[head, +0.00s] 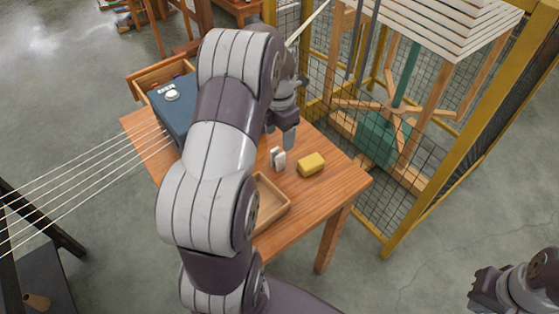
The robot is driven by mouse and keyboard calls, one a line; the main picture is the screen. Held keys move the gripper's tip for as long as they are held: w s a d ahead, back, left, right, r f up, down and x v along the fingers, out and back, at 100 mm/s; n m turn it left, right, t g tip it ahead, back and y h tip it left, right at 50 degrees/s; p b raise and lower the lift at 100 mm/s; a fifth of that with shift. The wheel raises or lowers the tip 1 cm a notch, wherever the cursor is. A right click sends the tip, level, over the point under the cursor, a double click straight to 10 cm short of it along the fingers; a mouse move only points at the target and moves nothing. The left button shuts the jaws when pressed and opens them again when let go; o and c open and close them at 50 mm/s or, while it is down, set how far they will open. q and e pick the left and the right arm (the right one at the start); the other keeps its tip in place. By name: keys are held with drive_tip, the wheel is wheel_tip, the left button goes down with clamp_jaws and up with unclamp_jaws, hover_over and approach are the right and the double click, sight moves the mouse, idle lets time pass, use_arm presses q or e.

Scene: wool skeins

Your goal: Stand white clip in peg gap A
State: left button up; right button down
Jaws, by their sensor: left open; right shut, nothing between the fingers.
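A small white clip (278,159) with a dark part stands upright on the wooden table, in the middle of the head view. My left gripper (289,138) points down just above and behind it. The gripper is open and empty; the gap between its fingers is hard to see from here. My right gripper (484,290) is shut and empty at the lower right, well away from the table. I cannot make out peg gap A; my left arm hides much of the table.
A yellow block (311,165) lies right of the clip. A shallow wooden tray (284,209) is partly behind my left arm. A blue box (172,109) stands at the table's back left. White strands (80,170) stretch leftward. A yellow-framed mesh cage (420,185) stands beyond the table (335,185).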

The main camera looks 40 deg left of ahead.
sight(278, 153)
use_arm(q)
drive_tip(key=f, duration=0.8)
drive_tip(key=shift+a+f, duration=0.2)
drive_tip(key=c, duration=1.1)
drive_tip(key=shift+r, duration=0.15)
